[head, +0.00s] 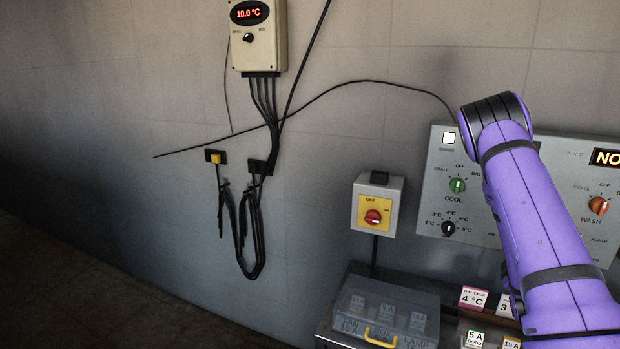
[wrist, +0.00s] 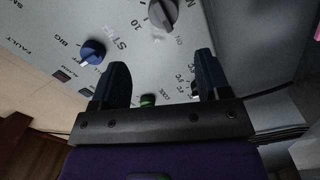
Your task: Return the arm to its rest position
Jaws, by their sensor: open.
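My purple arm (head: 545,220) reaches up from the lower right in the head view and covers part of the grey control panel (head: 440,205). My gripper (wrist: 162,88) shows in the wrist view, with its two dark fingers apart and nothing between them. The panel face (wrist: 130,25) fills much of the wrist view beyond the fingers. A blue knob (wrist: 92,52) and a grey knob (wrist: 163,13) are above the fingers there. The fingers are hidden in the head view. I cannot tell how far they are from the panel.
A switch box with a red knob (head: 373,217) is on the wall left of the panel. A clear-lidded box (head: 385,300) with a yellow handle and label blocks (head: 473,298) are below. A temperature display (head: 250,14) and hanging cables (head: 248,235) are further left.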

